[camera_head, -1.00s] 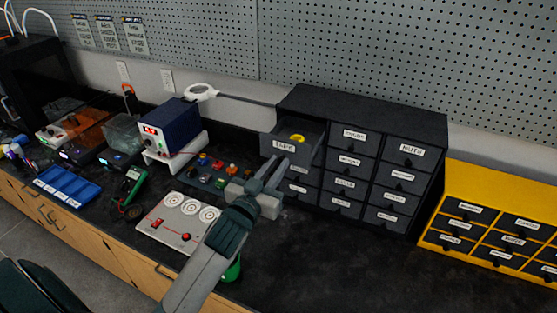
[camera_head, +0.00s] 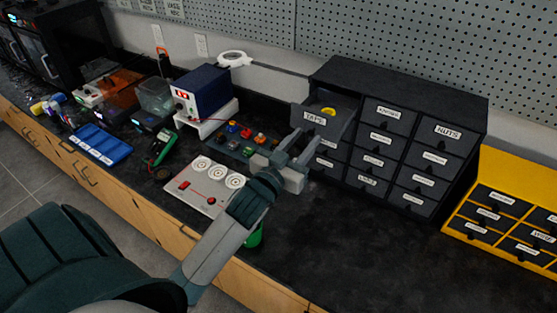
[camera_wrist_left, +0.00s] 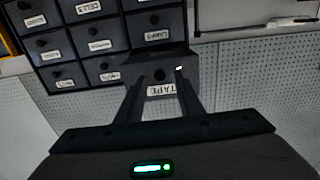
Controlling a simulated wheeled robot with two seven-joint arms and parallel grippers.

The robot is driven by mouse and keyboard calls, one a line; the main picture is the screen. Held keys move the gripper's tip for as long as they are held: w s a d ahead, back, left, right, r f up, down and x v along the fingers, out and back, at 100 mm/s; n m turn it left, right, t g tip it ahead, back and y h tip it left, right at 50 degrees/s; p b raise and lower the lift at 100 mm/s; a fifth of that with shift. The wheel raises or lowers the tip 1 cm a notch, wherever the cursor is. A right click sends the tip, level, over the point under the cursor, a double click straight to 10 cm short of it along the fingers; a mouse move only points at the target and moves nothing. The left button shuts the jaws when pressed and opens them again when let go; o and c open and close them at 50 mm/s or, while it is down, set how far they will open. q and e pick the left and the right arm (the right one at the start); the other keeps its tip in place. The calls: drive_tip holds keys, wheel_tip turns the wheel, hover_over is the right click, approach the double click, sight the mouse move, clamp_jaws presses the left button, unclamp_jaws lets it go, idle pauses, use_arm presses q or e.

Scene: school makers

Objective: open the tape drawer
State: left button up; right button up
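The tape drawer (camera_head: 314,119), a dark drawer with a white TAPE label, is at the upper left of a black drawer cabinet (camera_head: 400,84). It stands pulled out, with its top open and a yellow roll (camera_head: 328,111) showing inside. My left gripper (camera_head: 308,139) is just in front of this drawer, its two fingers apart. In the left wrist view, the TAPE label (camera_wrist_left: 160,90) shows between the spread fingers (camera_wrist_left: 160,82), with a dark round spot near it. I cannot tell if either finger touches the drawer. My right gripper is not in view.
Left of the cabinet are a blue power supply (camera_head: 202,91), a grey panel with dials (camera_head: 200,187) and a blue tray (camera_head: 100,144). A yellow drawer unit (camera_head: 484,185) stands at the right. The black worktop (camera_head: 350,240) is clear in front of the cabinet.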

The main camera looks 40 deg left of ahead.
use_arm(q)
drive_tip(key=s+p, duration=0.2)
drive_tip(key=s, duration=1.4)
drive_tip(key=shift+s+d+p, duration=0.3)
drive_tip(key=shift+d+p, duration=0.1)
drive_tip(key=shift+d, duration=0.05)
